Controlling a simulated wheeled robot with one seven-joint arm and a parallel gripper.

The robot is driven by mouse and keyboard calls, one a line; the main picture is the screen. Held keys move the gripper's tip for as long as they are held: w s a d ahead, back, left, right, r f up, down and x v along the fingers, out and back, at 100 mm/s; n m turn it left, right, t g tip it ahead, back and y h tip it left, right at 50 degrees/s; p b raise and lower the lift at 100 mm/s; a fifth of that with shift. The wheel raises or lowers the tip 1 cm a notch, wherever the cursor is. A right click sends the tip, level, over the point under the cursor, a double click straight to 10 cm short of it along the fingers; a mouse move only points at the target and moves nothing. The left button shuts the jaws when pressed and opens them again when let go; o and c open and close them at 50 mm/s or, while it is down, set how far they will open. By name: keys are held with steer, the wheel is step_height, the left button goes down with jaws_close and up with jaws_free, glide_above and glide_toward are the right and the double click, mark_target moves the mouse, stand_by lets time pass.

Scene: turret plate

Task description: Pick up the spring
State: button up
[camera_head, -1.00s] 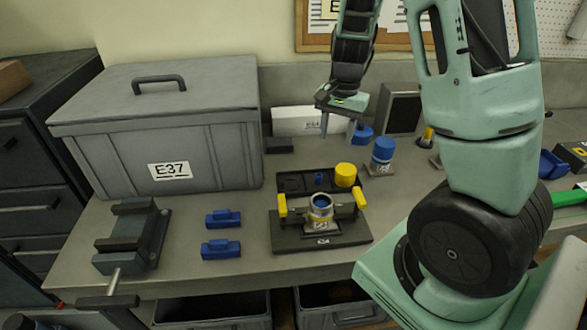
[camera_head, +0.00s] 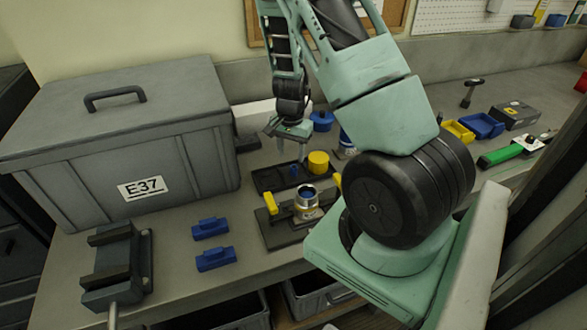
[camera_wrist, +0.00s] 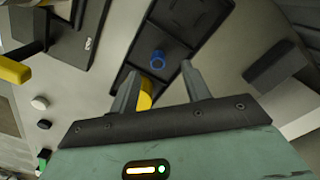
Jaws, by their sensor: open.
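A small blue ring-like part (camera_head: 293,170), which looks like the spring, stands in the black tray (camera_head: 264,181). In the wrist view the blue part (camera_wrist: 158,61) shows just beyond and between my fingertips, inside one compartment of the tray (camera_wrist: 133,50). My gripper (camera_head: 291,153) is open and empty, pointing down above the back of the tray. In the wrist view my gripper (camera_wrist: 161,70) has its two fingers spread apart, with no contact on the blue part visible. A yellow cylinder (camera_head: 318,162) is beside the blue part, and my left finger partly covers it in the wrist view.
A fixture plate (camera_head: 285,237) with yellow-handled clamps and a metal ring (camera_head: 307,198) sits in front of the tray. A grey case (camera_head: 110,160) stands left. Blue blocks (camera_head: 212,228) and a dark vise (camera_head: 118,260) lie front left. A blue-topped cylinder (camera_head: 346,143) stands right of the tray.

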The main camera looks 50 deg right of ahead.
mark_target(294, 166)
steer(key=f+p, duration=0.1)
steer(key=f, duration=0.1)
steer(key=d+f, duration=0.1)
steer(key=f, duration=0.2)
steer(key=shift+s+p, duration=0.2)
steer(key=shift+p, duration=0.2)
steer(key=shift+f, duration=0.4)
jaws_close()
